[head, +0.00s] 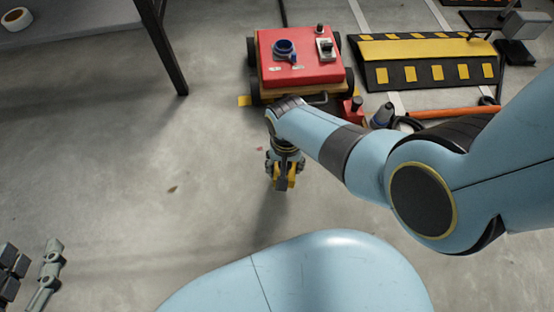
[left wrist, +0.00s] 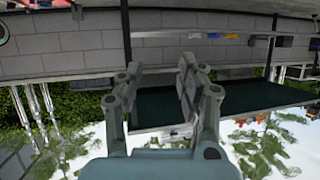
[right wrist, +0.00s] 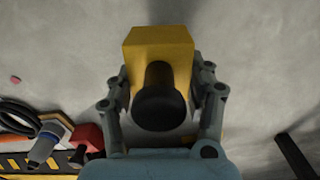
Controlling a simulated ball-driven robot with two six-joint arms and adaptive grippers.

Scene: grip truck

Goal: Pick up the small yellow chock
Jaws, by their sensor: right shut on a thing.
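The small yellow chock (right wrist: 150,48) is a yellow block with a round black knob (right wrist: 160,100). In the right wrist view it sits between the fingers of my right gripper (right wrist: 160,82), which is shut on it. In the head view the right gripper (head: 284,168) points down over the floor just in front of the red cart, with the chock (head: 279,182) at its tips. I cannot tell whether the chock is clear of the floor. My left gripper (head: 30,272) is at the lower left of the head view. Its fingers are apart and empty in the left wrist view (left wrist: 158,82).
A red wheeled cart (head: 310,75) carries a blue ring (head: 285,48) and a small device. Behind right lies a black and yellow ramp (head: 428,60), with an orange bar (head: 443,113) in front. A dark table leg (head: 165,50) stands upper left. The left floor is clear.

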